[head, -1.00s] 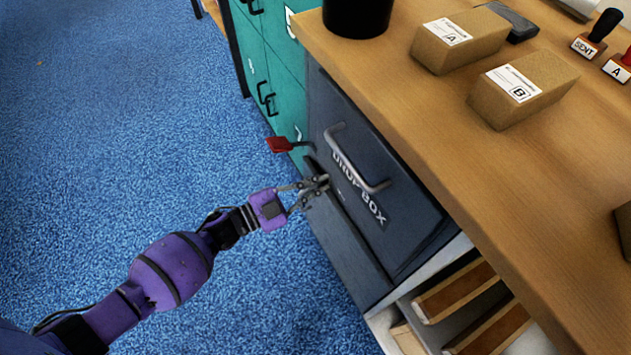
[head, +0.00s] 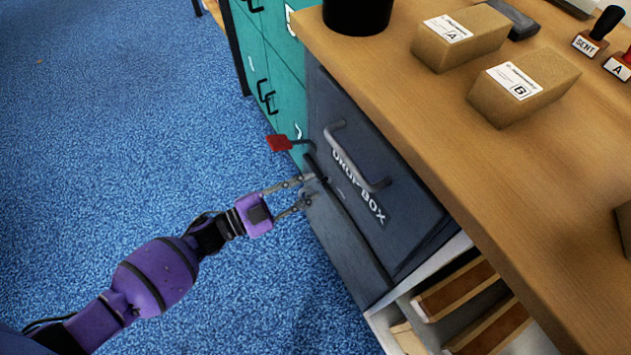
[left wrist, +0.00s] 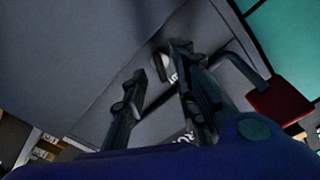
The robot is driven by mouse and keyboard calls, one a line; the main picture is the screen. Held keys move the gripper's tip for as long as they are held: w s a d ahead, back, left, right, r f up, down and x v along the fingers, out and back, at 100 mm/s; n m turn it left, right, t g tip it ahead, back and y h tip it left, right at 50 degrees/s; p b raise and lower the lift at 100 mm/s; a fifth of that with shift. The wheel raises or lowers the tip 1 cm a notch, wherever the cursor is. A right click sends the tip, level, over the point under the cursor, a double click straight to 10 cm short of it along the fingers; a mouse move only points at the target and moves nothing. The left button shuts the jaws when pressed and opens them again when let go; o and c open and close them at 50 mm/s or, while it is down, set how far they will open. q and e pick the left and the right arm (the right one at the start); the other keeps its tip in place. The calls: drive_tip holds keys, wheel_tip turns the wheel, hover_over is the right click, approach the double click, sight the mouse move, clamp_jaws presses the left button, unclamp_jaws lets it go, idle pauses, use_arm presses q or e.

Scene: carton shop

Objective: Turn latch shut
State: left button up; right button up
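The dark grey drop box (head: 345,232) is built in under the wooden counter, and its lidded front looks closed. A small dark latch bar (head: 314,163) shows at the seam below the lid, just beyond my left gripper's tips. In the left wrist view a dark latch piece (left wrist: 159,68) with a pale round base lies between the fingers, with no clear contact. My left gripper (head: 309,188) is open, fingers spread, close to the box front; it also shows in the left wrist view (left wrist: 157,68). My right gripper is not in view.
A red flag (head: 279,143) on a bent rod sticks out left of the box. A grey bar handle (head: 350,160) stands out from the lid. Teal cabinets (head: 275,60) are behind, open shelving (head: 410,315) is to the right. Blue carpet (head: 130,120) is clear at left.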

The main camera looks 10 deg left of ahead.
use_arm(q)
drive_tip(key=v, duration=0.8)
drive_tip(key=shift+a, duration=0.2)
drive_tip(key=shift+s, duration=0.15)
